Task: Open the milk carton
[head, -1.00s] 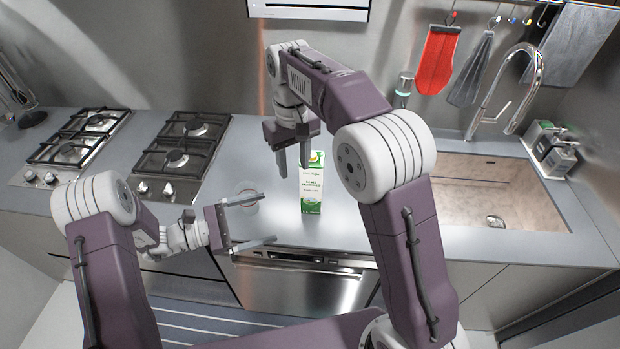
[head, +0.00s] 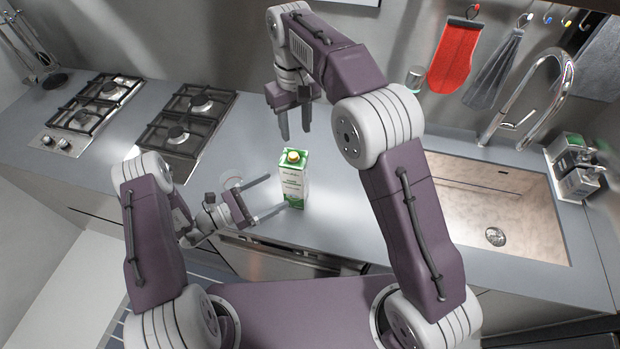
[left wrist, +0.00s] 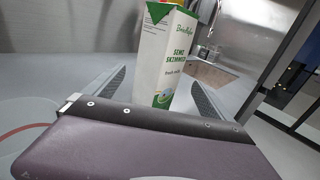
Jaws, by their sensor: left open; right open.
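The milk carton (head: 294,182) is white and green with a yellow-green cap (head: 293,156) on top. It stands upright on the grey counter near the front edge. My left gripper (head: 279,196) is open, low at the carton's left side. My right gripper (head: 295,131) is open and empty above the carton, pointing down, apart from the cap. Whether the left fingers touch the carton is unclear.
Two gas hobs (head: 180,130) are at the left of the counter (head: 240,125). A sink (head: 480,210) with a tall tap is at the right. A faint clear round object (head: 232,183) stands behind my left gripper. A red mitt (head: 455,55) hangs on the wall.

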